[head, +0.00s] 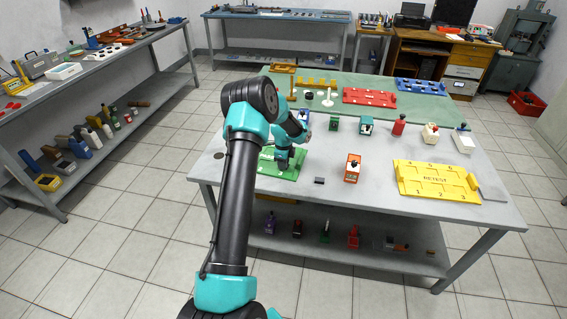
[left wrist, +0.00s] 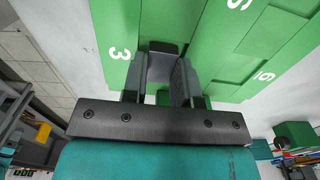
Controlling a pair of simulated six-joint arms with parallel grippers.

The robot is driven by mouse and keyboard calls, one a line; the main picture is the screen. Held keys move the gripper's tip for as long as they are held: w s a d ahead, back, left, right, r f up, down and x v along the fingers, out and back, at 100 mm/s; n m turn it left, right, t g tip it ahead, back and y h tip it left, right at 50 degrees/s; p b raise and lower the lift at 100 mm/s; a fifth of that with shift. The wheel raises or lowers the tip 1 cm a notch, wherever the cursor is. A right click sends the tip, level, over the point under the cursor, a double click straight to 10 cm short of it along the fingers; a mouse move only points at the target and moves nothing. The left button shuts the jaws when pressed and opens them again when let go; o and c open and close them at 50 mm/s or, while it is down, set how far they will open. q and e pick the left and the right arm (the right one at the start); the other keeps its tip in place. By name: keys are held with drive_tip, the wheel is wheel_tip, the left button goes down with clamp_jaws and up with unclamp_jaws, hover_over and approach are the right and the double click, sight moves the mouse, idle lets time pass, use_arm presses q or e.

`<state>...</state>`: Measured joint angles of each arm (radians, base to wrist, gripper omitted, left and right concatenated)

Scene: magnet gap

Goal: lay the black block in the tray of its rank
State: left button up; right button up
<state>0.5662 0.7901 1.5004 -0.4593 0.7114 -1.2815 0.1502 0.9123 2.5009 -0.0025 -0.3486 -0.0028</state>
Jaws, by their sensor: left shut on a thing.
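My left gripper (head: 283,165) is low over the green tray (head: 268,171) at the left front of the table. In the left wrist view the gripper (left wrist: 163,75) is shut on a small dark block, which looks like the black block (left wrist: 163,47), at its fingertips. The green tray (left wrist: 225,60) is below it, with the numbers 3 and 6 readable. The black block is hidden by the gripper in the head view. I cannot tell whether it touches the tray. My right gripper is in neither view.
A small dark piece (head: 319,180) lies right of the green tray. An orange device (head: 353,168) and a yellow RETEST tray (head: 437,189) stand further right. A red tray (head: 369,97) and a blue tray (head: 420,86) lie on the green mat behind a row of coloured devices.

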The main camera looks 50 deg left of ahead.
use_arm(q)
drive_tip(key=shift+f, duration=0.15)
idle(0.8)
drive_tip(key=o, duration=1)
drive_tip(key=shift+c, duration=0.2)
drive_tip(key=c, duration=0.5)
drive_tip(key=shift+c, duration=0.2)
drive_tip(key=shift+r, duration=2.25)
drive_tip(key=shift+o, duration=0.3)
drive_tip(key=o, duration=0.5)
